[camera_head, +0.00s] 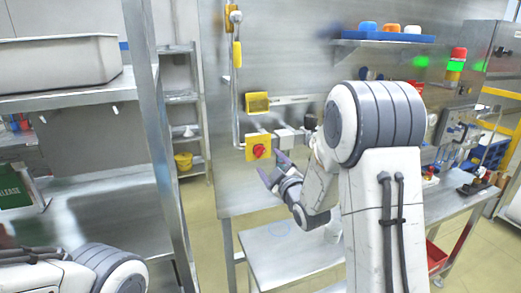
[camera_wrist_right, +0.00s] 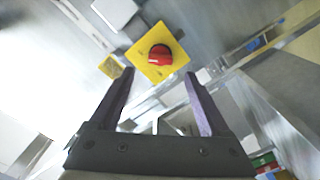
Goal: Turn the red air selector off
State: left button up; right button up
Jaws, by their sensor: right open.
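The red air selector (camera_head: 259,151) is a round red knob on a yellow square plate (camera_head: 249,143), mounted on the steel back panel. In the right wrist view the knob (camera_wrist_right: 159,55) has a raised grip with a white mark and sits ahead of the fingers, slightly above the gap between the tips. My right gripper (camera_head: 272,170) is open and empty, just below and in front of the knob, apart from it. Its two purple fingers (camera_wrist_right: 158,77) show in the wrist view. My left gripper is not in view; only part of my left arm shows.
A second yellow plate (camera_head: 257,103) is above the selector. Grey boxes (camera_head: 289,138) stick out to its right. A vertical pipe with a yellow handle (camera_head: 237,54) runs at the upper left. A steel shelf rack (camera_head: 160,130) stands on the left. A steel table (camera_head: 290,245) lies below.

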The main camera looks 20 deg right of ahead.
aim_at(262, 153)
jog(key=w+p, duration=0.2)
jog(key=w, duration=0.3)
jog(key=shift+w+a+r, duration=0.1)
jog(key=shift+w+r, duration=0.05)
jog(key=shift+w, duration=0.15)
jog(key=shift+w+p, duration=0.35)
jog(key=shift+w, duration=0.15)
